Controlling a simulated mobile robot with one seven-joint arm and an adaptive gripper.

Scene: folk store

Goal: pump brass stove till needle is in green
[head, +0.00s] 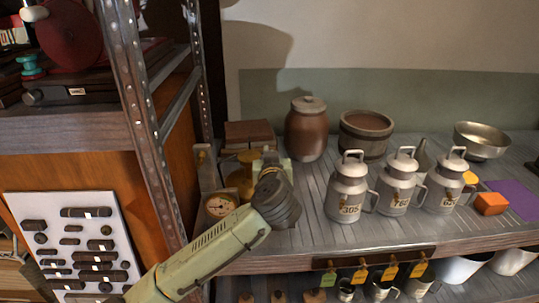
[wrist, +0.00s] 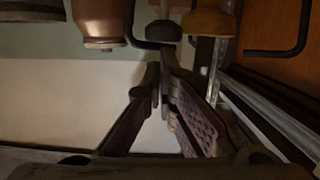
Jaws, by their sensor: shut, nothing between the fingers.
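The brass stove (head: 238,180) stands at the left end of the metal shelf, beside the upright post. Its round gauge (head: 220,206) has a pale face, but the needle is too small to read. My gripper is mostly hidden behind my dark wrist in the head view, close to the stove's right side. In the wrist view, which looks upside down, my gripper (wrist: 163,82) has its fingertips together with nothing between them. A dark knob on a stem (wrist: 163,30) shows just beyond the fingertips, apparently apart from them. A yellowish rounded part (wrist: 209,22) is beside it.
A brown lidded jar (head: 306,130) and a wooden tub (head: 366,133) stand behind. Several milk cans (head: 348,190) stand to the right. A perforated post (head: 140,120) is close on the left.

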